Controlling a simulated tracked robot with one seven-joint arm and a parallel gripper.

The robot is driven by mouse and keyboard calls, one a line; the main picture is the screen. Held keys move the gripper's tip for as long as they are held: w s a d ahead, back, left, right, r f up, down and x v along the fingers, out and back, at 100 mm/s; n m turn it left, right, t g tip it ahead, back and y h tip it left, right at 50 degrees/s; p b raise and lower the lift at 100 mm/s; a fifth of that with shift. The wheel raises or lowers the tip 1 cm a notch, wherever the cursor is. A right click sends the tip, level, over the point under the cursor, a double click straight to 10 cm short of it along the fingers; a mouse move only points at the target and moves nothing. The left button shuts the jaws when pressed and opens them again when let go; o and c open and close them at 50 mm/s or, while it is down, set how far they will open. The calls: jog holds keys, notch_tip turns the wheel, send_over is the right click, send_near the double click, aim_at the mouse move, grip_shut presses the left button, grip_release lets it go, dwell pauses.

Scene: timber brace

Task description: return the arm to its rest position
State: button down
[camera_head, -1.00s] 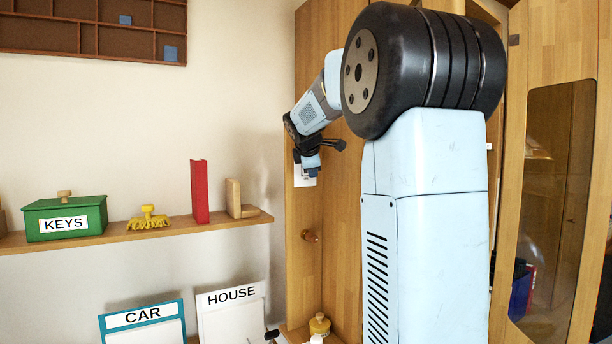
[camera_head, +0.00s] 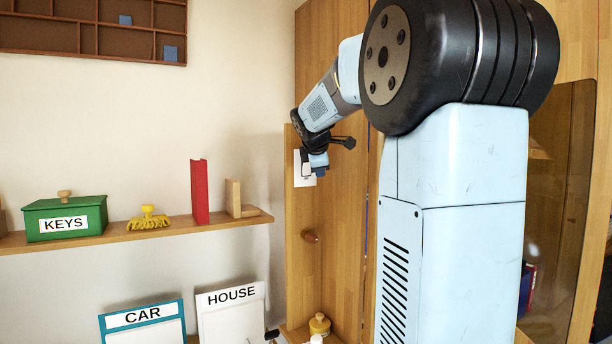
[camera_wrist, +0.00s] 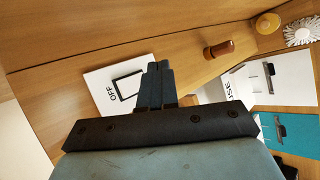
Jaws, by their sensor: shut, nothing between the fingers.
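My gripper (camera_head: 316,168) is at the end of my raised arm, left of the arm's large black joint in the head view. It points down in front of the wooden panel, near a white plate (camera_head: 300,168). In the wrist view my gripper's dark fingers (camera_wrist: 157,68) are together with nothing between them. They overlap the right part of the white plate (camera_wrist: 112,86), which shows a black outlined rectangle and the word OFF. I cannot tell whether the fingers touch the plate.
A wooden peg (camera_head: 310,237) sticks out of the panel below the plate. CAR (camera_head: 141,317) and HOUSE (camera_head: 231,297) boards stand below. A glass-fronted door (camera_head: 560,210) is behind my arm.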

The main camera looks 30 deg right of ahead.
jog(key=shift+s+r, duration=0.1)
jog(key=shift+s, duration=0.6)
jog(key=s+a+f+m+g+y, duration=0.1)
jog(key=s+a+f+m, duration=0.3)
jog(key=s, duration=0.6)
jog(key=s+a+f+m+y, duration=0.3)
jog(key=s+a+f+m, duration=0.2)
jog(key=s+a+f, duration=0.3)
jog(key=s+a+f+m+g+y, duration=0.1)
jog(key=s+a+f+m, duration=0.3)
jog(key=s, duration=1)
jog(key=a+f+y, duration=0.1)
jog(key=a+f, duration=0.2)
jog(key=a, duration=0.2)
jog(key=shift+g, duration=0.3)
jog(key=shift+s+f, duration=0.1)
